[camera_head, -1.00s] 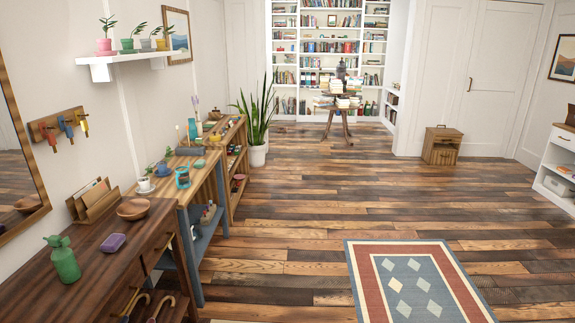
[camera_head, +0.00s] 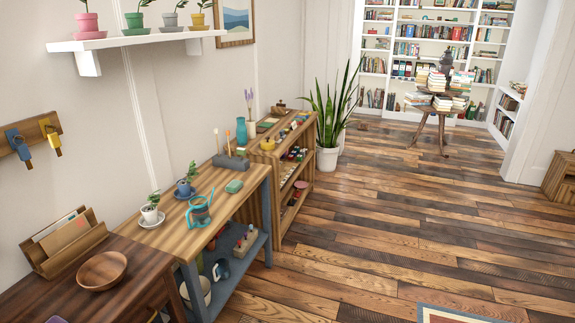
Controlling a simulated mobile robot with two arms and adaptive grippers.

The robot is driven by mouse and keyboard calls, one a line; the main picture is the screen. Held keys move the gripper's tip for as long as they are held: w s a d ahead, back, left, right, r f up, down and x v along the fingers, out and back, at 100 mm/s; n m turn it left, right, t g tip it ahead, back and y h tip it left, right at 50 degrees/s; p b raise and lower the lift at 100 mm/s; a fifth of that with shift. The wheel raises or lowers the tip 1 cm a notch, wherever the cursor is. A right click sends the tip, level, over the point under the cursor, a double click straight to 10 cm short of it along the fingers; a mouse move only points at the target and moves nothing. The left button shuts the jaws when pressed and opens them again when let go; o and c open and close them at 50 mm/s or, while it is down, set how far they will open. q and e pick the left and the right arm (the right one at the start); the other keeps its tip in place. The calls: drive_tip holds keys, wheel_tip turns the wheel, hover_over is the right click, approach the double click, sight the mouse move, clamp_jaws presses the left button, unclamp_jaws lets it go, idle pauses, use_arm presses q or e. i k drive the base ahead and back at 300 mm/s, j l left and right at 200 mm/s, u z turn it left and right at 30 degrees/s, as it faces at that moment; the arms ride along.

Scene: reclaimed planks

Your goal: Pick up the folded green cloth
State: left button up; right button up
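A small flat green item (camera_head: 234,186), which could be the folded green cloth, lies on the wooden top of the blue-legged bench (camera_head: 222,211). It is too small to be sure of its folds. A teal watering can (camera_head: 199,211) stands in front of it, and a grey block holding brushes (camera_head: 231,161) lies just behind it. Neither of my grippers is in view.
Potted plants (camera_head: 150,210) stand on the bench's left side. A dark table with a wooden bowl (camera_head: 102,270) is nearest. A wooden shelf unit (camera_head: 275,225) and a tall plant (camera_head: 328,158) stand beyond. The plank floor (camera_head: 400,230) right of the bench is clear.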

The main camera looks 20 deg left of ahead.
sight(235, 186)
drive_tip(key=i+u, duration=0.1)
drive_tip(key=i, duration=0.6)
drive_tip(key=i+l+u, duration=0.1)
drive_tip(key=i, duration=0.55)
drive_tip(key=i+l+u, duration=0.1)
drive_tip(key=i, duration=0.55)
drive_tip(key=l, duration=0.1)
